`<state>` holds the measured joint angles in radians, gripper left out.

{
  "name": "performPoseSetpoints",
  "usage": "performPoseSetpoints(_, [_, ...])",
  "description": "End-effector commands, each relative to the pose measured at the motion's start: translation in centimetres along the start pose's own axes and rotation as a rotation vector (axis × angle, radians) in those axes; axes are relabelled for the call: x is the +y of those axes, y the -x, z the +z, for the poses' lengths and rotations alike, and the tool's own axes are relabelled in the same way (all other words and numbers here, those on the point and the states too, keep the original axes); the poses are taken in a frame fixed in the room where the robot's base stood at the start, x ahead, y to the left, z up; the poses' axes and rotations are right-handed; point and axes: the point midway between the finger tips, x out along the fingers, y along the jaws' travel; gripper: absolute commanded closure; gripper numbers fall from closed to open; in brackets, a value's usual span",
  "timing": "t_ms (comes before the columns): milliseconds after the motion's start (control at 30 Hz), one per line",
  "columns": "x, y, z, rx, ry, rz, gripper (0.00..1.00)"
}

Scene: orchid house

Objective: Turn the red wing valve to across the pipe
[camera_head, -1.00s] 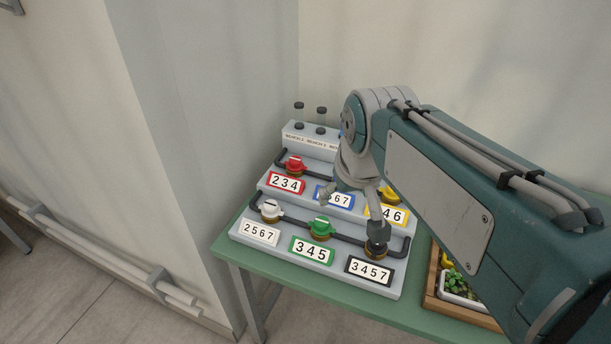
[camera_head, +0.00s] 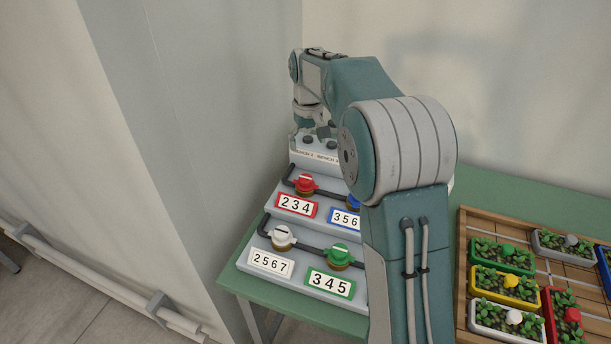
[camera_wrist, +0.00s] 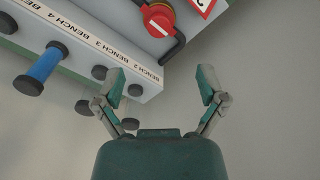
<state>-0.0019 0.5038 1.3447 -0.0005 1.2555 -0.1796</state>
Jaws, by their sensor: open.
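The red wing valve (camera_head: 304,183) sits on the pipe of the upper step, above a red-framed label reading 234. In the wrist view the red valve (camera_wrist: 158,20) is at the top, with a pale bar across its face, next to a bend in the dark pipe. My gripper (camera_wrist: 160,85) is open and empty in the wrist view, its fingers spread over the end of the BENCH rack and the wall, apart from the valve. In the head view my gripper (camera_head: 318,132) is small and partly hidden, above the rack at the back.
A white valve (camera_head: 281,237) and a green valve (camera_head: 338,255) sit on the lower step. A blue valve (camera_head: 353,202) is partly hidden by my arm. The BENCH rack (camera_wrist: 150,80) carries dark knobs and a blue cylinder (camera_wrist: 41,66). A wooden tray (camera_head: 467,240) of planters stands right.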

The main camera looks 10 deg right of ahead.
Motion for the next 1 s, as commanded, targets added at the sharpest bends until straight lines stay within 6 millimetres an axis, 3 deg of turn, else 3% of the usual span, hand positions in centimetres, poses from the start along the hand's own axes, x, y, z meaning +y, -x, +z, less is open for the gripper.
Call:
performPoseSetpoints(100, [0.3, -1.8, -1.4, -0.025, 0.01, -0.005, 0.09])
performPoseSetpoints(233, [0.4, -2.6, -2.0, -0.035, 0.015, -0.007, 0.09])
performPoseSetpoints(367, [0.4, -3.6, -2.0, -0.039, 0.016, -0.008, 0.09])
performPoseSetpoints(800, [0.3, -11.2, -1.6, -0.039, 0.015, -0.008, 0.09])
performPoseSetpoints(1000, [0.3, -13.2, -1.6, -0.037, 0.015, -0.007, 0.09])
